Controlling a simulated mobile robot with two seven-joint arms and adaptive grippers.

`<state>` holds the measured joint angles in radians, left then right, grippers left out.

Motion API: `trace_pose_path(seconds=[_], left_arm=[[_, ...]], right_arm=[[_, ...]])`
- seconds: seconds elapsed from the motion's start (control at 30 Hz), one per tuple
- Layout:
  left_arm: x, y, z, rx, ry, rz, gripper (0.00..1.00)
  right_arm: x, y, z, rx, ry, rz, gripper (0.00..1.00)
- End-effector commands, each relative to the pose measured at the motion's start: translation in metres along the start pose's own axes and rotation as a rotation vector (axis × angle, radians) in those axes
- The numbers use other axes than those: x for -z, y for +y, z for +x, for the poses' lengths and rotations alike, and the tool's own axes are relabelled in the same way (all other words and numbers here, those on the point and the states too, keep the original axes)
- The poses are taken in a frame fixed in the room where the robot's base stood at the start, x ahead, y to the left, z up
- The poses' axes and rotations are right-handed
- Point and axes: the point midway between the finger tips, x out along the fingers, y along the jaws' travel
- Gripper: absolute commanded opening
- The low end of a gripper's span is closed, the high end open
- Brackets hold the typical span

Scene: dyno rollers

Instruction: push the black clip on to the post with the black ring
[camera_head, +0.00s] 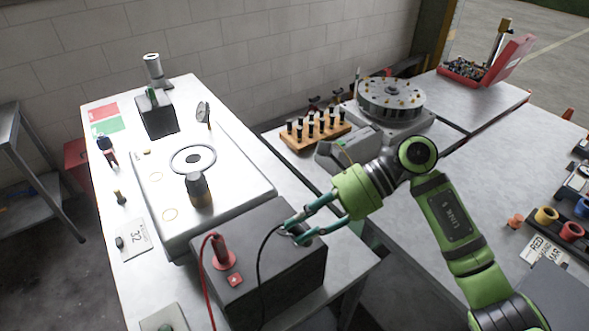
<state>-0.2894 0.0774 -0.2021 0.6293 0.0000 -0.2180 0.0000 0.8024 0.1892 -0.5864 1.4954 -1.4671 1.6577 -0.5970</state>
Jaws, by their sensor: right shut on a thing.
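My right gripper (297,230) comes in from the right and is shut on the black clip (293,229), low over the right part of the dark box (262,285). The clip is small and mostly hidden by the fingers. A black cable (260,262) loops from it down the box's front. The post with the black ring cannot be made out; the fingers and clip cover that part of the box. I cannot tell whether the clip touches a post. A red clip (221,250) stands upright on the box's left part, with a red cable (204,285). My left gripper is not in view.
Behind the box is a light metal unit (235,175) with a dark knob-like part (198,190). A wooden rack of black pegs (315,133) and a round metal turntable (390,97) stand behind my right arm. The right table (500,180) has clear room.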

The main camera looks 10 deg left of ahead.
Motion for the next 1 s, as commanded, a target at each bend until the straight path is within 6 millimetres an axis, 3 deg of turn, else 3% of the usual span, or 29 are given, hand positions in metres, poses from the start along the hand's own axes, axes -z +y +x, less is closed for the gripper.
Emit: trace_pose_path(seconds=[0.2,0.43,0.67,1.0], left_arm=[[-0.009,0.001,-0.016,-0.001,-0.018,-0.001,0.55],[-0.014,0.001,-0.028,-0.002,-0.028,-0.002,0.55],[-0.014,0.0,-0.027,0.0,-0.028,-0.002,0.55],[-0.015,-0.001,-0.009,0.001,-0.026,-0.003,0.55]], right_arm=[[-0.041,-0.007,-0.005,0.187,-0.374,0.132,0.0],[-0.065,-0.025,-0.02,0.328,-0.642,0.166,0.0],[-0.065,-0.035,-0.025,0.369,-0.712,0.159,0.0],[-0.046,-0.044,-0.013,0.367,-0.709,0.158,0.0]])
